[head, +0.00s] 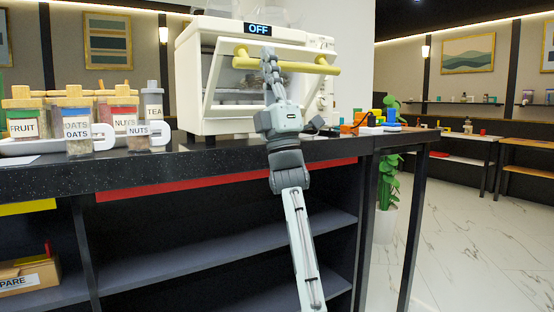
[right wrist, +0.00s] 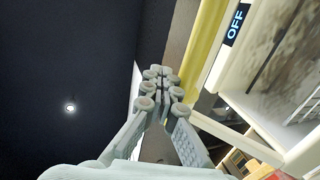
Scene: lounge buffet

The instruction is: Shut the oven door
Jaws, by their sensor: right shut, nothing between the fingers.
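The white oven (head: 186,85) stands on the dark counter, with an OFF display above its door. Its door (head: 222,84) is partly open, its top edge tilted out from the body. A yellow handle bar (head: 322,69) runs across the top of the door. My right gripper (head: 267,54) is shut and empty, with its fingers over the handle's middle in the head view. In the right wrist view, the shut fingertips (right wrist: 160,72) are beside the yellow handle (right wrist: 204,45); whether they touch it I cannot tell. My left gripper is not in view.
A potted plant (head: 385,222) stands on the floor beyond the counter's right end. Open shelves are below the counter.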

